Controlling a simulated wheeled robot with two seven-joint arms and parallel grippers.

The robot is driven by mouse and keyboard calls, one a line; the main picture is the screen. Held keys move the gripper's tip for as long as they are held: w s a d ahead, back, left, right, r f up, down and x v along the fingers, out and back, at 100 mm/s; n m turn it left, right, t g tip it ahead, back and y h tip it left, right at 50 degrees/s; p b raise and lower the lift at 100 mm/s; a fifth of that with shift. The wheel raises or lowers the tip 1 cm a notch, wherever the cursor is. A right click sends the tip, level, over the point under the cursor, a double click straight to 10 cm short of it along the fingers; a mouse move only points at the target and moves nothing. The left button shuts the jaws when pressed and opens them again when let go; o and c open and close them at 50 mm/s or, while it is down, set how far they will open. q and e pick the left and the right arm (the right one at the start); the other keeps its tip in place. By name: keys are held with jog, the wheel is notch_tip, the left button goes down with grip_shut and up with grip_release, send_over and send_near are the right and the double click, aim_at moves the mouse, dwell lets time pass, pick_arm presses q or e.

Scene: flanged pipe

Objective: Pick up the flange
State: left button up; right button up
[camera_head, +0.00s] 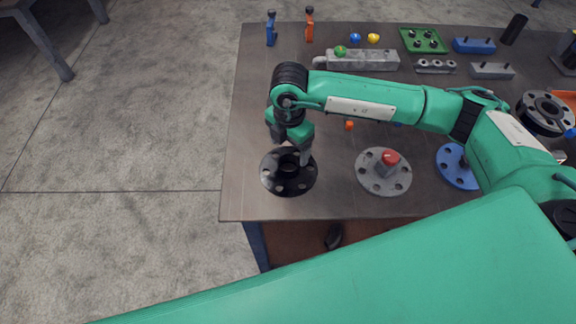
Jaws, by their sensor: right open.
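A black round flange (288,181) with bolt holes and a raised centre ring lies flat near the table's front left corner. My right gripper (290,147) points down just over the far side of this flange. Its jaws are open and appear empty; one finger reaches down close to the centre ring, and I cannot tell if it touches. The gripper hides part of the flange's far rim. My left gripper is not in view.
A grey flange (370,182) with a red-topped centre and a blue flange (453,174) lie to the right on the table (250,100). Another dark flange (528,119) is at far right. A green tray (408,36), blocks and tools line the back.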

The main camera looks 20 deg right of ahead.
aim_at(288, 161)
jog(key=shift+s+a+f+p, duration=0.1)
jog(key=shift+s+f+p, duration=0.1)
jog(key=shift+f+p, duration=0.25)
jog(key=shift+s+a+f+p, duration=0.1)
jog(key=shift+s+f+p, duration=0.1)
jog(key=shift+f, duration=0.35)
notch_tip(288, 161, down, 3)
jog(key=shift+r+p, duration=0.2)
jog(key=shift+p, duration=0.2)
jog(key=shift+f, duration=0.4)
jog(key=shift+a+f, duration=0.1)
jog(key=shift+f, duration=0.05)
jog(key=c, duration=1.4)
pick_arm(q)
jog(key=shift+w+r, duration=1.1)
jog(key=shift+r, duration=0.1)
pick_arm(e)
jog(key=shift+c, duration=0.2)
